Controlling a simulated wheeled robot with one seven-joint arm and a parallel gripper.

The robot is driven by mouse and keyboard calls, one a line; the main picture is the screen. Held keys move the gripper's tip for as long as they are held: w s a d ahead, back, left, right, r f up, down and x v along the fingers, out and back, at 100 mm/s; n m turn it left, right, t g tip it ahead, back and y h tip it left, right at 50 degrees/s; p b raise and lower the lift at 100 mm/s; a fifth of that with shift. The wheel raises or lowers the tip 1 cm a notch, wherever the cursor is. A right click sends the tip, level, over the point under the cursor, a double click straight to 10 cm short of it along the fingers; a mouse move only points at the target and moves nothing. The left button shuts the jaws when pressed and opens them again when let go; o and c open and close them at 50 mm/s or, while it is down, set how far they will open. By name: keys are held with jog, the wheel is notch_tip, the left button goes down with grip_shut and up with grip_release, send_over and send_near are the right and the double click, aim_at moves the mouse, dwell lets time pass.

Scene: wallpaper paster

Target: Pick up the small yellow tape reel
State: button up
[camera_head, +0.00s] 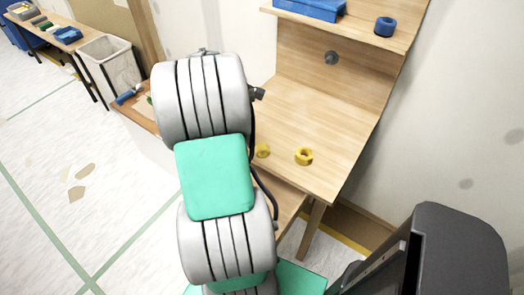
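Two yellow tape reels rest on the wooden worktop (338,132) in the head view. The right reel (303,162) is fully visible, near the worktop's front edge. The left reel (263,154) looks smaller and is just right of my arm, beside its black cable. My grey and teal arm stands in front of the left part of the workbench. My gripper cannot be made out; it is hidden behind the arm links or out of frame.
A blue reel (385,27) and a blue box (312,9) sit on the shelf above. A grey round thing (331,58) is at the back panel. A white bin (112,65) and a side table with tools (55,32) are at left. Floor at left is mostly open.

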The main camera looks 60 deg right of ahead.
aim_at(262, 146)
jog(key=s+d+f, duration=0.2)
jog(key=shift+s+n, duration=0.3)
jog(key=x, duration=0.6)
jog(key=shift+a+f, duration=0.15)
jog(key=shift+f, duration=0.15)
grip_shut()
